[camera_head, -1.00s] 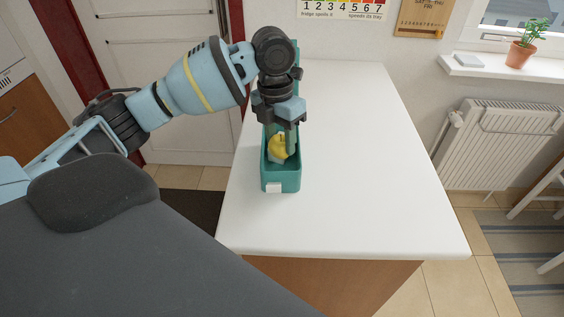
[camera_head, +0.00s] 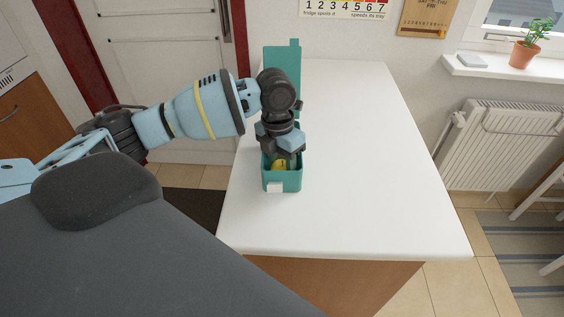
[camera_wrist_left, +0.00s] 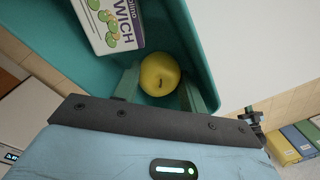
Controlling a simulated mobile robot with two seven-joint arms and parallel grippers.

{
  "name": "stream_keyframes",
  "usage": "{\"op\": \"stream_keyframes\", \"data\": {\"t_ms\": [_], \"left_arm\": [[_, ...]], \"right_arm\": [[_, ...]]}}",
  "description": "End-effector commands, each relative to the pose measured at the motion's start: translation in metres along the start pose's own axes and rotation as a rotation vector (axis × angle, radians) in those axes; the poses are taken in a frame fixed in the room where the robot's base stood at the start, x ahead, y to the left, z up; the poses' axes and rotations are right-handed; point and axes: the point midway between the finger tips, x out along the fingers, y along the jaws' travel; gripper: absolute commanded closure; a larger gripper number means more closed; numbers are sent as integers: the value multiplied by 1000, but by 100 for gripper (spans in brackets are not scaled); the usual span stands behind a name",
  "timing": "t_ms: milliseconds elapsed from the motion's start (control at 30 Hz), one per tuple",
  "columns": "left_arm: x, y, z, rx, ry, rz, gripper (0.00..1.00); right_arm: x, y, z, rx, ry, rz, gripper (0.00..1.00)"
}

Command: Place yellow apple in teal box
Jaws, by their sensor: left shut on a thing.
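The teal box (camera_head: 283,185) stands on the white counter with its lid (camera_head: 281,62) raised at the back. The yellow apple (camera_head: 278,165) is low inside the box, partly hidden by my gripper. In the left wrist view the apple (camera_wrist_left: 160,74) sits between the two fingers of my left gripper (camera_wrist_left: 163,85), inside the teal box (camera_wrist_left: 190,30). My left gripper (camera_head: 284,160) points down into the box and is shut on the apple. I cannot tell whether the apple touches the box floor. My right gripper is not in view.
A carton with printed lettering (camera_wrist_left: 112,22) lies in the box beside the apple. The white counter (camera_head: 370,180) is clear to the right of the box. A potted plant (camera_head: 525,50) stands on the windowsill, well away.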

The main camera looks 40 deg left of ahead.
Motion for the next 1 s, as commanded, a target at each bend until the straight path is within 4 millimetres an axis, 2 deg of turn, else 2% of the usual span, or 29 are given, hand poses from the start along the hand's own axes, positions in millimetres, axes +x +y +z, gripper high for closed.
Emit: {"op": "stream_keyframes", "data": {"t_ms": [200,233,300,667,867,1000], "left_arm": [[3,0,0,0,0,-1,82],[2,0,0,0,0,-1,56],[2,0,0,0,-1,-1,49],[-4,0,1,0,-2,0,49],[-34,0,1,1,-5,0,49],[-64,0,1,1,-6,-1,49]], "right_arm": [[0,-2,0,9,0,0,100],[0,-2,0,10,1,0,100],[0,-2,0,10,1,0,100],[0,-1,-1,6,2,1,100],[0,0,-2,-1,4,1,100],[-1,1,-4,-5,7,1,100]]}}
